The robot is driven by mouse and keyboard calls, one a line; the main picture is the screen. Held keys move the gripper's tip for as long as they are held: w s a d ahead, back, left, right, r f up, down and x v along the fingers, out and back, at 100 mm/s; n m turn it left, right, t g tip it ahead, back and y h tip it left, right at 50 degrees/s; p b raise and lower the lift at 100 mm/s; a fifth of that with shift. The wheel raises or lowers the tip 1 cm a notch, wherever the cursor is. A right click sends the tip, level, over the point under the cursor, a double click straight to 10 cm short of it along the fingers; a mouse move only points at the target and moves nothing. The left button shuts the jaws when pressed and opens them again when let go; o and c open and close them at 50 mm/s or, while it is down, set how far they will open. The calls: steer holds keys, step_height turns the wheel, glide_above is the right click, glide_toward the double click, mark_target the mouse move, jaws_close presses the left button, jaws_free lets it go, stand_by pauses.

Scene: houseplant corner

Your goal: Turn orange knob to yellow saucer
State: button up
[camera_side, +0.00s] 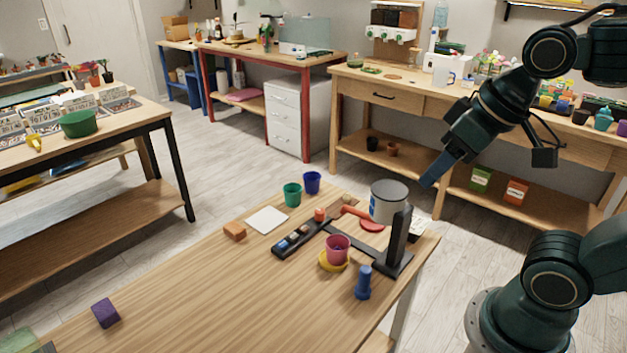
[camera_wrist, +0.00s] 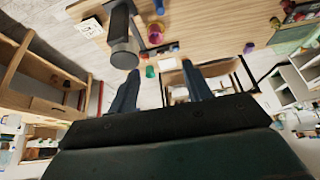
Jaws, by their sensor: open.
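A small orange-red knob-like piece (camera_side: 320,213) stands at the far end of a dark strip; I cannot tell which way it points. An orange bar (camera_side: 355,212) lies just right of it, beside a grey can. The yellow saucer (camera_side: 324,266) is nearer the front, with a pink cup (camera_side: 338,249) on it; the cup also shows in the wrist view (camera_wrist: 155,35). My gripper (camera_side: 430,178) is raised beyond the table's right edge, away from these things. In the wrist view its two fingers (camera_wrist: 161,70) are spread, with nothing held between them.
The grey can (camera_side: 388,203) and black upright (camera_side: 399,233) stand near the right edge. A red disc (camera_side: 372,225), blue peg (camera_side: 363,284), green cup (camera_side: 292,195), blue cup (camera_side: 312,183), white card (camera_side: 267,220) and orange block (camera_side: 235,231) surround the strip (camera_side: 285,246). The front left is mostly clear.

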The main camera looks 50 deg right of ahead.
steer(key=w+d+r+m+g, duration=0.1)
steer(key=w+d+m+g, duration=0.1)
steer(key=w, duration=0.8)
steer(key=m+g, duration=0.3)
steer(key=m, duration=0.4)
glide_above(320, 210)
step_height(320, 210, down, 18)
steer(key=shift+f, duration=0.2)
step_height(320, 210, down, 14)
steer(key=shift+r, duration=0.1)
steer(key=shift+c, duration=0.2)
steer(key=c, duration=0.9)
